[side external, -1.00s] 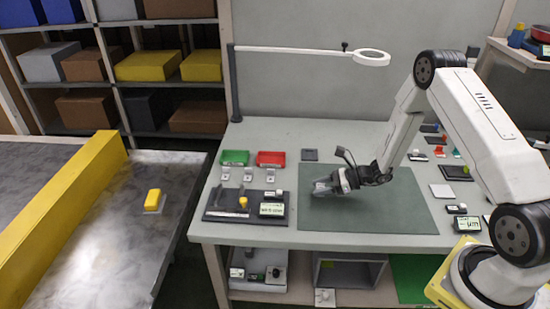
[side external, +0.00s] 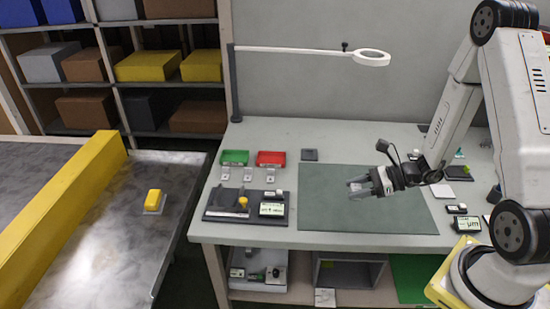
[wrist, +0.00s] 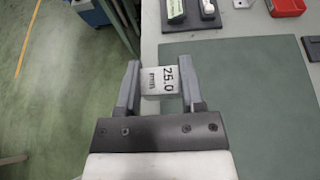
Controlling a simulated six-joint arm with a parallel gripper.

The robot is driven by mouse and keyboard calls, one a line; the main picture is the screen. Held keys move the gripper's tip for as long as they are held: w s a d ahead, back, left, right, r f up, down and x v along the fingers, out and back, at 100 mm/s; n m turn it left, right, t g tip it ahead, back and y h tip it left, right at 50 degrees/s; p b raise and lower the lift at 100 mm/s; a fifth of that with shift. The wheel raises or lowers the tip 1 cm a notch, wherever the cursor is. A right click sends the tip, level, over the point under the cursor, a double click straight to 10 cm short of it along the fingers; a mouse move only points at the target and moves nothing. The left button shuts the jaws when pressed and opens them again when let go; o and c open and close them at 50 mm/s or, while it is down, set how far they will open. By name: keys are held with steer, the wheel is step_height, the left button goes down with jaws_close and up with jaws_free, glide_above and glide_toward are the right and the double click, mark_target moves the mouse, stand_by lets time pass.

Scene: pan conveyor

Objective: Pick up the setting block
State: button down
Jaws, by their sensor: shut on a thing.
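The setting block (wrist: 161,81) is a small pale block marked "25.0 mm" in the wrist view. It sits between the two fingers of my gripper (wrist: 161,88), which is shut on it. In the side view my gripper (side external: 361,188) is above the right part of the dark green mat (side external: 330,217), with its fingers toward the left. The block is too small there to make out clearly between the fingers.
A dark gauge stand with a display (side external: 272,209) stands left of the mat. A green tray (side external: 235,158) and a red tray (side external: 271,158) are behind it, with small metal pieces in front. A ring lamp (side external: 371,58) hangs above the bench. The left part of the mat is clear.

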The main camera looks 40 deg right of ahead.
steer(key=shift+s+a+r, duration=0.15)
steer(key=shift+s+r, duration=0.2)
steer(key=shift+s, duration=0.4)
